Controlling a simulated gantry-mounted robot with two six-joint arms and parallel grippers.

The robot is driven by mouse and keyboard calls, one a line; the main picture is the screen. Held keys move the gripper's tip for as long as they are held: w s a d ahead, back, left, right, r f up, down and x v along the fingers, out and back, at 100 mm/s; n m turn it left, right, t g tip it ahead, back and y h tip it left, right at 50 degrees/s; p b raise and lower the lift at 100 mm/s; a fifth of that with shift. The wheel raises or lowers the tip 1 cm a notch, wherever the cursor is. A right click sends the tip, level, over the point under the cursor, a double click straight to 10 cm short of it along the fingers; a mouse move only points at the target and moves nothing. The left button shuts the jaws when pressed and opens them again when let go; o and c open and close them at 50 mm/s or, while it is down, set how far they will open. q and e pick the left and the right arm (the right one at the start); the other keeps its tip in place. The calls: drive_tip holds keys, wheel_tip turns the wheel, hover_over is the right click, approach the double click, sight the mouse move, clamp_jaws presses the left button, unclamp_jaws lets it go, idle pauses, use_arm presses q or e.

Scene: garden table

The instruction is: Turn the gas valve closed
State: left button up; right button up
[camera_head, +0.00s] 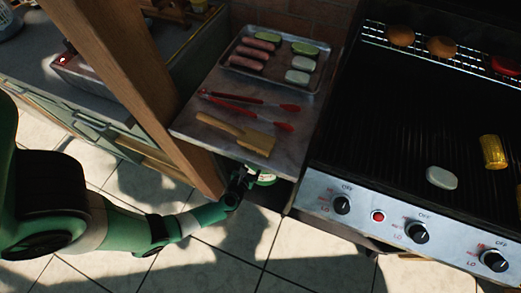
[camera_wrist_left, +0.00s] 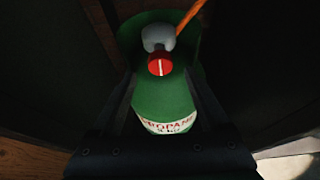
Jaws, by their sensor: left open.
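In the left wrist view a green propane tank (camera_wrist_left: 162,98) with a white label stands in a dark space under the side shelf. The gas valve (camera_wrist_left: 161,64) is a red round knob with a white line across it, below a grey fitting. My left gripper (camera_wrist_left: 160,85) is open, its two dark fingers on either side of the tank's middle in the picture, with the knob between and just beyond the tips. Contact with the knob cannot be told. In the head view my left gripper (camera_head: 243,180) reaches under the shelf, and only a sliver of the tank (camera_head: 265,179) shows.
An orange hose (camera_wrist_left: 190,22) runs up from the fitting. The grill's knob panel (camera_head: 375,218) is at the right, a wooden post (camera_head: 130,85) at the left.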

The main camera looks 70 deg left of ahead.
use_arm(q)
drive_tip(key=b+x, duration=0.2)
drive_tip(key=x, duration=0.4)
drive_tip(key=shift+w+a+f+b, duration=0.2)
drive_tip(key=shift+w+f+b, duration=0.05)
drive_tip(key=shift+f+b, duration=0.1)
drive_tip(key=shift+w+a, duration=0.25)
clamp_jaws()
